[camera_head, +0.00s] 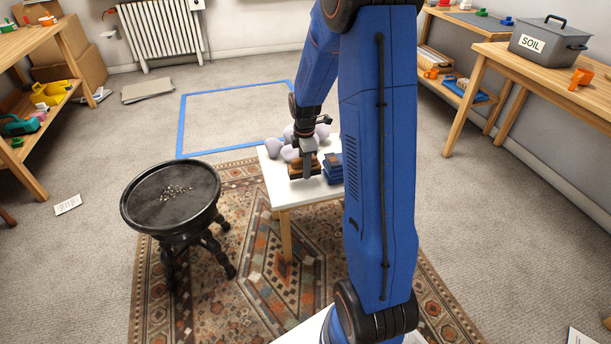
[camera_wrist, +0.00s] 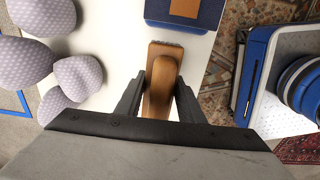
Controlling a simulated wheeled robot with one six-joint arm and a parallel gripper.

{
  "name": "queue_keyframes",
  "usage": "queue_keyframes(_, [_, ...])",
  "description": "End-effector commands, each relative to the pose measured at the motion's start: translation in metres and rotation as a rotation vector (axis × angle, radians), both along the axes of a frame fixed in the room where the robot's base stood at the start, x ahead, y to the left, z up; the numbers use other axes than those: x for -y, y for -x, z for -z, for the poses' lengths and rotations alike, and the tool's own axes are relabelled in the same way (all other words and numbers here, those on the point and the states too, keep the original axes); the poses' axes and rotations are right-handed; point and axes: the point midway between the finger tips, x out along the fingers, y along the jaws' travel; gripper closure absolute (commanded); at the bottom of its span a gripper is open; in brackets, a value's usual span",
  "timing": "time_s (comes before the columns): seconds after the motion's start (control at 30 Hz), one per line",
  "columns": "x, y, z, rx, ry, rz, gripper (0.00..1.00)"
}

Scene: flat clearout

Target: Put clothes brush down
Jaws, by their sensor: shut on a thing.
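The clothes brush (camera_wrist: 160,84), with a brown wooden back and a bristle edge at its far end, is between the fingers of my gripper (camera_wrist: 158,98). My gripper is shut on it. In the head view, the brush (camera_head: 296,168) is at the white-topped table (camera_head: 284,197), below my gripper (camera_head: 308,172). It is at or just above the tabletop; I cannot tell whether it touches. The white tabletop (camera_wrist: 112,52) surrounds it in the wrist view.
Several lilac dotted rounded objects (camera_wrist: 78,76) lie left of the brush. A dark blue stack (camera_head: 333,174) is right of it. A black round stool (camera_head: 170,212) with small bits on top stands left. Blue tape (camera_head: 180,125) outlines a floor area behind.

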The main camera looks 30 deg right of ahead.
Motion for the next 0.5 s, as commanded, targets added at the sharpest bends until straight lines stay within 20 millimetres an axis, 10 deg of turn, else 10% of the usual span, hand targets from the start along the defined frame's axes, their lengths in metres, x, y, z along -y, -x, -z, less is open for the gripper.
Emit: queue_keyframes(0.5, [0.0,0.0,0.038,0.001,0.0,0.0,1.0])
